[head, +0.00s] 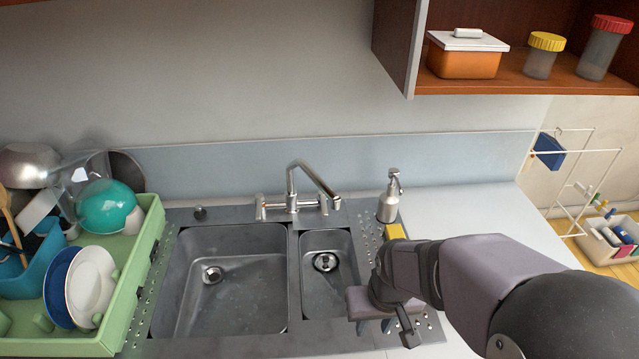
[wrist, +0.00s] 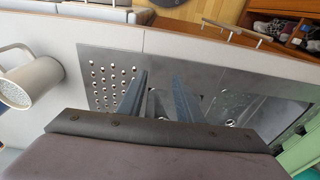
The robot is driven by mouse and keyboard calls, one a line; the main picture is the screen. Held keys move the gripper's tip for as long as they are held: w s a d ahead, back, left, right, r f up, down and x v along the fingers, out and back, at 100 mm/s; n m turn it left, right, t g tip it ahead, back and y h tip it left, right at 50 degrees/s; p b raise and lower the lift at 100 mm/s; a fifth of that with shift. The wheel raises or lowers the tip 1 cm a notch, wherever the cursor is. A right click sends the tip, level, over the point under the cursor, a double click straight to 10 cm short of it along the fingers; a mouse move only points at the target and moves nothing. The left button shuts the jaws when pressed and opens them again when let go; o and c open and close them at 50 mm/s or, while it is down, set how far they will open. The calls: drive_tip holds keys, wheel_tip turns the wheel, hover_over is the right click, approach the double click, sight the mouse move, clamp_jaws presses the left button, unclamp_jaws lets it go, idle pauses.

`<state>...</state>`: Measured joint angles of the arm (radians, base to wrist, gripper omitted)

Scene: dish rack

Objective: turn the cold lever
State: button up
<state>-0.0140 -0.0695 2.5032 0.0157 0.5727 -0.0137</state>
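The metal tap (head: 293,200) stands behind the two sink basins in the head view, its spout angled to the right. It has a left lever (head: 261,207) with a small orange mark near it and a right lever (head: 323,204). I cannot read which one is marked cold. My gripper (head: 376,327) is over the perforated drainer at the front right of the sink, well in front of the tap and touching neither lever. In the wrist view my gripper (wrist: 160,92) has its two fingers apart with nothing between them. The tap does not clearly show there.
A soap dispenser (head: 388,197) and a yellow sponge (head: 395,231) stand right of the tap. A green dish rack (head: 143,245) full of dishes fills the left. A wall cupboard (head: 410,60) hangs at upper right. The space above the basins is clear.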

sight(325, 215)
drive_tip(key=shift+w+a+f+t+b, duration=1.05)
drive_tip(key=shift+w+t+b, duration=1.95)
drive_tip(key=shift+w, duration=3.35)
drive_tip(key=shift+w+a+f+t+b, duration=0.95)
drive_tip(key=shift+w+t+b, duration=1.95)
drive_tip(key=shift+w, duration=3.5)
drive_tip(key=shift+w+a+f+t+b, duration=1.05)
drive_tip(key=shift+w+t+b, duration=1.95)
drive_tip(key=shift+w, duration=3.35)
drive_tip(key=shift+w+d+g+b, duration=0.1)
drive_tip(key=shift+g+b, duration=0.5)
drive_tip(key=shift+g, duration=0.1)
drive_tip(key=shift+w+p, duration=0.95)
drive_tip(key=shift+w, duration=2.55)
drive_tip(key=shift+f, duration=0.1)
clamp_jaws()
